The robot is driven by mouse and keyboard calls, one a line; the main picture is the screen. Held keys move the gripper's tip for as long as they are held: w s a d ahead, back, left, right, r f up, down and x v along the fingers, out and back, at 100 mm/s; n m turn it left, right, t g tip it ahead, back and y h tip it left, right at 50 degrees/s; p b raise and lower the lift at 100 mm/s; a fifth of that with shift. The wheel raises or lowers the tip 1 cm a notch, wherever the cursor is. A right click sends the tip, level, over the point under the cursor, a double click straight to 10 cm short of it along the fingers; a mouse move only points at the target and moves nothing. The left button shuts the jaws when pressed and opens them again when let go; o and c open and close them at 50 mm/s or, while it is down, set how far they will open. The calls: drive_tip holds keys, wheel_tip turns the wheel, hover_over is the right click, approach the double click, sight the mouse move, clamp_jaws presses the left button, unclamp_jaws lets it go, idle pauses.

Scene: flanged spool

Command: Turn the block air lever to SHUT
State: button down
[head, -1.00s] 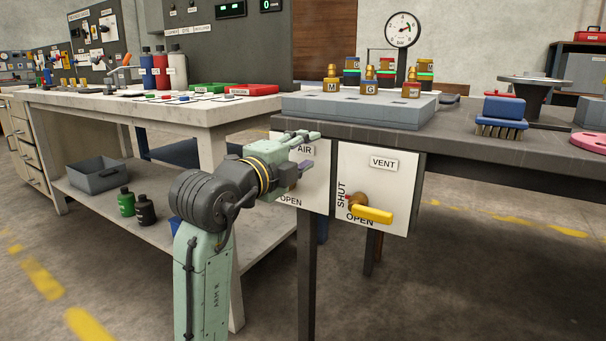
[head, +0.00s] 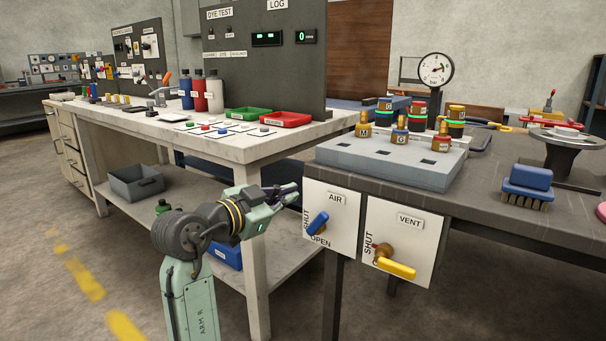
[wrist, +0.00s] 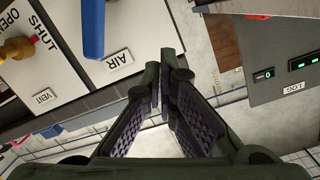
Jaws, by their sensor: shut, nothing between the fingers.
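The blue block air lever (head: 318,223) is on the white AIR panel (head: 345,239) at the bench's front left corner. It slants from lower left to upper right, with SHUT lettered to its left and OPEN below it. Its pivot is hidden behind the handle. In the wrist view part of the blue lever (wrist: 93,28) shows at the top, left of the fingers. My gripper (head: 294,191) is shut and empty. It is up and left of the lever, apart from it, near the panel's upper left edge. The fingers also show in the wrist view (wrist: 163,78).
The VENT panel (head: 402,238) with its yellow lever (head: 396,268) is just right of the AIR panel. A grey block with fittings (head: 385,163) stands on the bench above. The pale workbench (head: 235,150) is behind my arm, with a blue bin (head: 228,256) on its lower shelf.

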sight(320, 223)
drive_tip(key=s+a+n+g+h+p, duration=0.2)
drive_tip(key=s+a+n+p, duration=0.35)
drive_tip(key=n+p, duration=0.75)
drive_tip(key=w+d+f+n+p, duration=0.1)
drive_tip(key=w+d+f, duration=0.2)
drive_tip(key=w+d, duration=0.3)
drive_tip(key=shift+w+d, duration=0.15)
drive_tip(key=shift+d, duration=1.2)
